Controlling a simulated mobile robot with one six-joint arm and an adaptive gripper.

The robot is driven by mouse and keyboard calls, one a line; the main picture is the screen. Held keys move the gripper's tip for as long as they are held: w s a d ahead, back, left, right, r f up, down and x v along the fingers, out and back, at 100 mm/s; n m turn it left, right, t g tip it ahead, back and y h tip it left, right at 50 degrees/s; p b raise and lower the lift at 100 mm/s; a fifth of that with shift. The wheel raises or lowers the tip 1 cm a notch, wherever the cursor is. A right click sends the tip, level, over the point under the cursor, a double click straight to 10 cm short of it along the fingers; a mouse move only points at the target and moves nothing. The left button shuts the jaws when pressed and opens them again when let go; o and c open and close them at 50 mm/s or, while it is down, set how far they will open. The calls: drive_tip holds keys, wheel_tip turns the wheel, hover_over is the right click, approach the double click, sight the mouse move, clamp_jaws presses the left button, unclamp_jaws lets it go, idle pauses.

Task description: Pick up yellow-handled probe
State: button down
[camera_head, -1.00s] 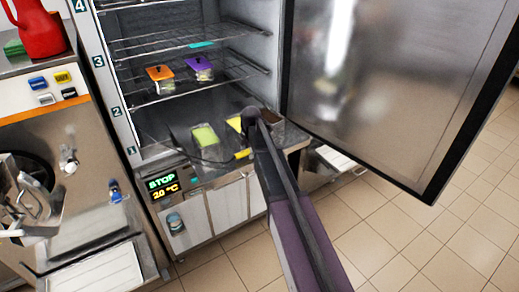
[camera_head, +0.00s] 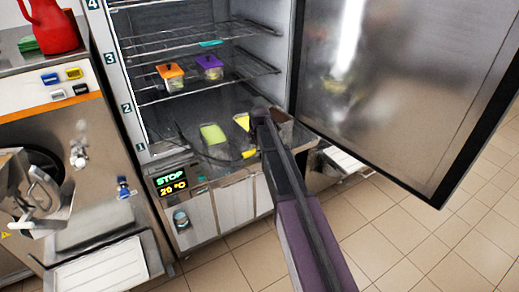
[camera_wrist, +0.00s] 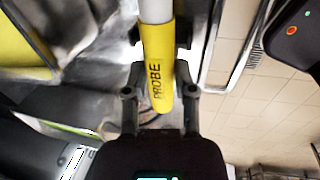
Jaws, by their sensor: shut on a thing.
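The yellow-handled probe (camera_wrist: 158,65) lies between the two fingers of my gripper (camera_wrist: 160,92) in the wrist view. Its yellow handle bears the word PROBE, and a pale shaft runs on to the top edge. My gripper is shut on the handle. In the head view, a small yellow piece of the probe (camera_head: 249,154) shows just left of my arm, low at the front of the open freezer. The rest of the probe and the gripper's fingers are hidden behind my arm there.
The freezer's open door (camera_head: 400,90) stands to the right of my arm. Inside, a green-lidded container (camera_head: 213,134) sits at the bottom. Orange-lidded (camera_head: 170,71) and purple-lidded (camera_head: 209,62) tubs stand on a wire shelf. A steel machine (camera_head: 85,170) is at left.

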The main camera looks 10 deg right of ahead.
drive_tip(key=shift+r, duration=0.15)
wheel_tip(320, 180, up, 4)
drive_tip(key=p, duration=0.3)
drive_tip(key=shift+f+p, duration=0.25)
drive_tip(key=shift+p, duration=0.1)
drive_tip(key=s+a, duration=0.1)
drive_tip(key=s, duration=0.6)
drive_tip(key=s+a+r+p, duration=0.1)
drive_tip(key=s+a, duration=0.1)
drive_tip(key=s, duration=0.6)
drive_tip(key=shift+s+a, duration=0.25)
drive_tip(key=shift+s, duration=0.05)
wheel_tip(320, 180, down, 2)
drive_tip(key=shift+f+b, duration=0.15)
drive_tip(key=shift+b, duration=1)
drive_tip(key=shift+a, duration=0.1)
